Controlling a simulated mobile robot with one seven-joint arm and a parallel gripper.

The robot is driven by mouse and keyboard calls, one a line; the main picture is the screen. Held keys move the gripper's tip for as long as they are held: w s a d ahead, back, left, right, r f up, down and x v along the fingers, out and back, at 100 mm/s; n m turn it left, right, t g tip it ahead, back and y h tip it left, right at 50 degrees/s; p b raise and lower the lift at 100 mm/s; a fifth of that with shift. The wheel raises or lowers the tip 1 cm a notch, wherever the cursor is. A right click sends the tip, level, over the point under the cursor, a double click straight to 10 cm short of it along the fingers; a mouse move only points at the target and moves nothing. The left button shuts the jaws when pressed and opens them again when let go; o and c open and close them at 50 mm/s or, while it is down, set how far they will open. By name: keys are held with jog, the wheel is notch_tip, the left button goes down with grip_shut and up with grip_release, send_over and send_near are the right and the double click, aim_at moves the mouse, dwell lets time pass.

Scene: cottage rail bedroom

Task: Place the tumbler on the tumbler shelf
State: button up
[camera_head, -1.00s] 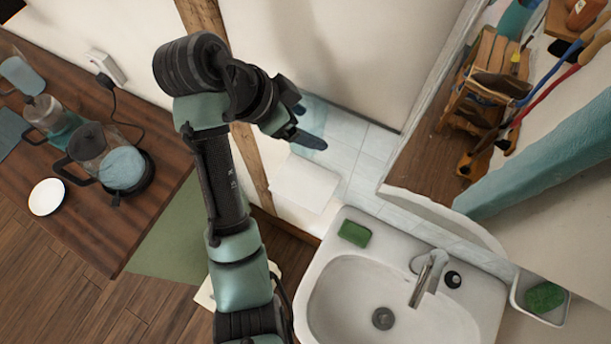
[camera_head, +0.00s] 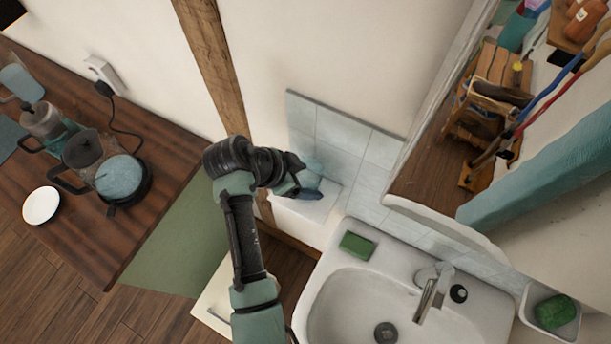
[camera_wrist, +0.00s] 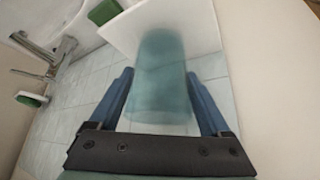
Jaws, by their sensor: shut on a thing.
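My gripper (camera_wrist: 160,98) is shut on the tumbler (camera_wrist: 160,75), a translucent teal cup between its two blue fingers in the wrist view. In the head view my gripper (camera_head: 310,192) is over the small white tumbler shelf (camera_head: 312,211) by the wall, left of the sink. The tumbler (camera_head: 309,172) is partly hidden there by the fingers. In the wrist view the white shelf (camera_wrist: 122,36) lies behind the far end of the tumbler. I cannot tell whether the tumbler touches it.
The sink (camera_head: 345,295) with a green soap bar (camera_head: 356,244) and tap (camera_head: 430,290) is right of the shelf. A mirror (camera_head: 425,150) and blue tiles (camera_head: 340,145) are on the wall. A wooden table (camera_head: 90,235) with jugs stands left.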

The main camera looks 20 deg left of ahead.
jog(key=shift+f, duration=0.3)
jog(key=shift+f, duration=0.2)
jog(key=o, duration=1.4)
jog(key=shift+c, duration=0.2)
jog(key=shift+r, duration=0.25)
jog(key=b+v, duration=0.1)
jog(key=v, duration=1.1)
